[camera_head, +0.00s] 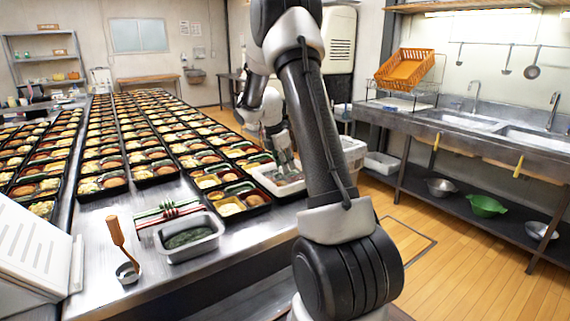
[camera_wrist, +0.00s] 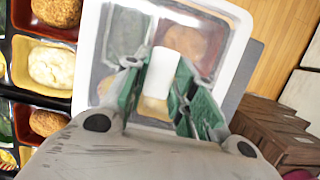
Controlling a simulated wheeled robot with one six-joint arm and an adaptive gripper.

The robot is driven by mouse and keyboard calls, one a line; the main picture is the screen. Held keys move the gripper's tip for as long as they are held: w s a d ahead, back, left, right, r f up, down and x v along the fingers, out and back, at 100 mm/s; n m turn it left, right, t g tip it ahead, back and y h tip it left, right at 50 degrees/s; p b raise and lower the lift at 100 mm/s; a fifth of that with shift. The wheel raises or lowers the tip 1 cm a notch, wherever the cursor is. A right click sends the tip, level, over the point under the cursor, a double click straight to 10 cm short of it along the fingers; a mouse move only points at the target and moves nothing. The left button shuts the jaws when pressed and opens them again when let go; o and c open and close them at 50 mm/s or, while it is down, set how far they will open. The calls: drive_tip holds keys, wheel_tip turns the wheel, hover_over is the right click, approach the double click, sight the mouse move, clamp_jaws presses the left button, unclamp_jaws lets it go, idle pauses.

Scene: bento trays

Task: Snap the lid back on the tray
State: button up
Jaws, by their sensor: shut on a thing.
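The lid (camera_wrist: 90,40) is a see-through panel with a pale rim, in the upper middle of the wrist view. A brown food piece and other food show blurrily through it. In the head view the lid (camera_head: 262,180) lies at the right edge of the table, partly behind my arm. My gripper (camera_wrist: 158,82), with green fingers, is shut on a white upright piece in the middle of the lid. In the head view my gripper (camera_head: 287,168) is small and partly hidden. The tray beneath is mostly covered, and I cannot tell whether the lid's edges touch it.
Rows of filled bento trays (camera_head: 125,165) crowd the table, close to the lid's left. A metal pan (camera_head: 190,238), red and green tongs (camera_head: 165,212) and a wooden-handled ladle (camera_head: 117,235) stand in front. A white bin (camera_head: 352,148) is to the right. Brown boxes (camera_wrist: 275,128) show at wrist-view right.

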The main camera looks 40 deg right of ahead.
drive_tip(key=shift+f, duration=0.1)
idle(0.3)
drive_tip(key=shift+f, duration=0.9)
drive_tip(key=shift+f, duration=0.15)
idle(0.3)
drive_tip(key=o, duration=1.6)
drive_tip(key=shift+r, duration=4.05)
